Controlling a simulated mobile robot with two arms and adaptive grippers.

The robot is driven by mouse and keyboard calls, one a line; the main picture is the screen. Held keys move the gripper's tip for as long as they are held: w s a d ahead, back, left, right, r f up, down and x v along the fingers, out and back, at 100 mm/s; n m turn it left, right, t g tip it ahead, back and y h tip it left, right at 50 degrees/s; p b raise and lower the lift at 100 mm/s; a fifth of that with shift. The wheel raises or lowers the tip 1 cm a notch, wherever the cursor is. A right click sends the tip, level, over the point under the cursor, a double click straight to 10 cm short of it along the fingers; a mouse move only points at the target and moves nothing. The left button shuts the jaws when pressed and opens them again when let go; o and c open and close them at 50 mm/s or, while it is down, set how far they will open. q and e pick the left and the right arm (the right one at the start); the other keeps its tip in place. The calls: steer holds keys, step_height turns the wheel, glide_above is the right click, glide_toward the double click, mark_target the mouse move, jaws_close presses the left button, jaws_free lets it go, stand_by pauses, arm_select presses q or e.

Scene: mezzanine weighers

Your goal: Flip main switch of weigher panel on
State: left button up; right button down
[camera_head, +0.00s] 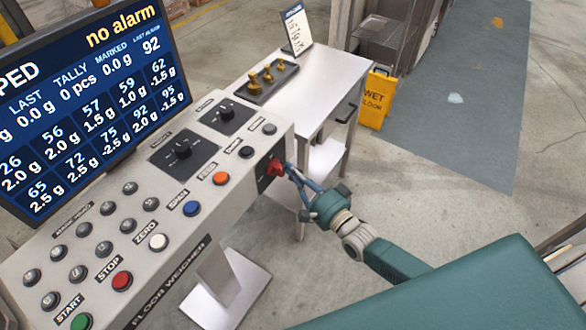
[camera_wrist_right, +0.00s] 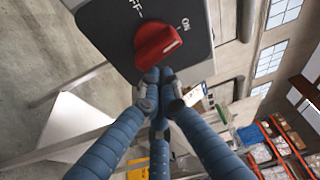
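The main switch is a red rotary knob (camera_head: 275,167) on a dark plate at the right end of the weigher panel (camera_head: 200,195). In the right wrist view the knob (camera_wrist_right: 157,45) is close, with OFF and ON printed around it. Its white mark faces the ON side; whether it lines up exactly with the ON tick is hard to tell. My right gripper (camera_head: 291,172) is at the knob's right side. In the wrist view its blue fingers (camera_wrist_right: 160,78) come together just below the knob, seemingly touching it, with nothing visible between them. My left gripper is out of view.
The panel carries several push buttons, two black dials (camera_head: 183,150) and a screen (camera_head: 85,90) reading "no alarm". Behind it stands a metal table (camera_head: 320,85) with brass weights (camera_head: 267,75). A yellow wet floor sign (camera_head: 376,98) stands to the right. Open floor lies beyond.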

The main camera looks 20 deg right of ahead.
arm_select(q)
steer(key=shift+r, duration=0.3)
arm_select(e)
steer(key=shift+a+f+m+g, duration=0.15)
steer(key=shift+m+g, duration=0.15)
steer(key=shift+m, duration=0.4)
stand_by(0.8)
